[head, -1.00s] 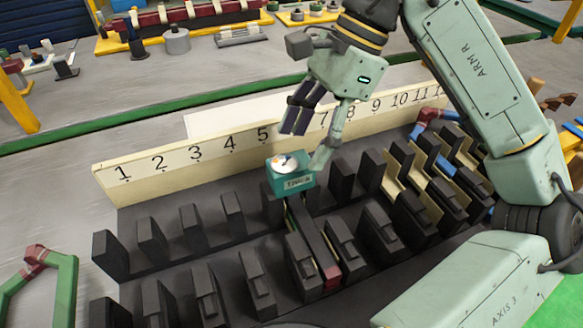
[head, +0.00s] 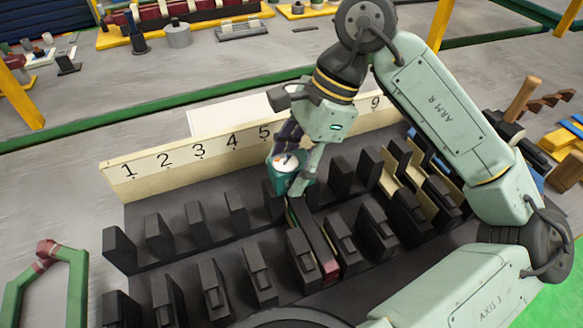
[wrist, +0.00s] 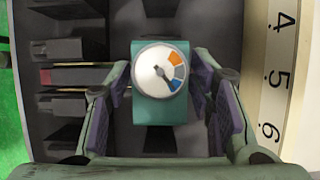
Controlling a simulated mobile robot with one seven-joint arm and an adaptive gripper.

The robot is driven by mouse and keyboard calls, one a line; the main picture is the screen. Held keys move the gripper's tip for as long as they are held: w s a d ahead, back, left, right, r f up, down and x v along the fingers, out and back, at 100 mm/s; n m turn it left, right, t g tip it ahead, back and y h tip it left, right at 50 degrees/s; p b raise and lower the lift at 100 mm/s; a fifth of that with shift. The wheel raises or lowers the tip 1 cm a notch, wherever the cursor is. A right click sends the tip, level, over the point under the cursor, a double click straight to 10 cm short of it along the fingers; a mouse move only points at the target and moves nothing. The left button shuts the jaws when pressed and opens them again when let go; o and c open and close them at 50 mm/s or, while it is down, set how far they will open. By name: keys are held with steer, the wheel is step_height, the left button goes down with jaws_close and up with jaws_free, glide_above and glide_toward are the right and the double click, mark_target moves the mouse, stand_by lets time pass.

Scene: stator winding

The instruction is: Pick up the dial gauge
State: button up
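The dial gauge is a teal block (head: 278,182) with a round white face; it stands among the black stator teeth, by the numbered board near 5 and 6. In the wrist view the gauge (wrist: 160,110) sits centred, its face with orange and blue marks towards the camera. My gripper (head: 292,168) is down at the gauge in the head view, one finger partly covering it. In the wrist view my gripper's (wrist: 162,80) two purple-padded fingers are spread on either side of the gauge, with gaps showing beside it.
Rows of black teeth (head: 196,225) surround the gauge. The cream numbered board (head: 140,172) stands behind it. A red-ended bar (head: 329,268) lies in a slot in front of the gauge. A green coil (head: 78,285) is at the left. Grey floor lies beyond.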

mark_target(289, 167)
steer(key=c, duration=0.9)
steer(key=shift+r, duration=0.15)
steer(key=shift+r+b, duration=0.55)
steer(key=shift+r, duration=0.1)
steer(key=shift+s+d+r+b, duration=0.1)
steer(key=shift+s+r+b, duration=0.1)
steer(key=shift+r+b, duration=0.2)
steer(key=shift+s+d+r+b, duration=0.1)
steer(key=shift+s+r+b, duration=0.15)
steer(key=shift+r, duration=0.2)
steer(key=s+d+r+b, duration=0.2)
steer(key=s+d+b, duration=0.25)
steer(key=s, duration=0.85)
steer(key=shift+s+d+r+p, duration=0.15)
steer(key=shift+d+r+p, duration=0.05)
steer(key=shift+r+p, duration=0.6)
steer(key=shift+s+d+r+p, duration=0.15)
steer(key=shift+d+r+p, duration=0.05)
steer(key=shift+r+p, duration=0.65)
steer(key=shift+s+d+r+p, duration=0.15)
steer(key=shift+d+r+p, duration=0.05)
steer(key=shift+r+p, duration=0.6)
steer(key=shift+f, duration=0.1)
